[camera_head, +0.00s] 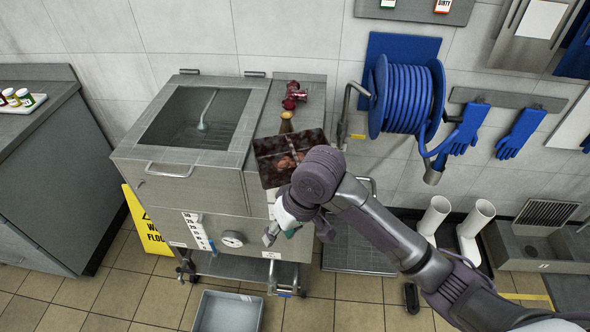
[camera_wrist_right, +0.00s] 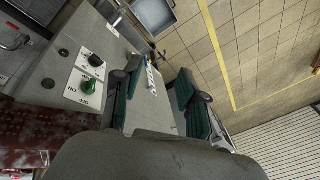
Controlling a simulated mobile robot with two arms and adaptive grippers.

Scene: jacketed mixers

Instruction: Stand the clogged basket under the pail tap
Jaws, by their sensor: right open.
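A dark red-brown box with a divider and brown lumps in it (camera_head: 268,160) sits on the right side of the steel mixer unit (camera_head: 190,190). It looks like the clogged basket, but I cannot be sure. A dark red perforated surface shows at lower left in the right wrist view (camera_wrist_right: 35,135). My right gripper (camera_head: 283,236) is in front of the unit, just below the box. It is open, with nothing between its fingers in the right wrist view (camera_wrist_right: 157,98). I cannot pick out a pail tap for certain. My left gripper is not in view.
The unit's front has a dial (camera_head: 233,239); a control panel with a green knob (camera_wrist_right: 88,85) is close to my right gripper. A grey tub (camera_head: 228,312) stands on the floor. A yellow wet-floor sign (camera_head: 145,225), white boots (camera_head: 474,228) and a blue hose reel (camera_head: 405,95) are around.

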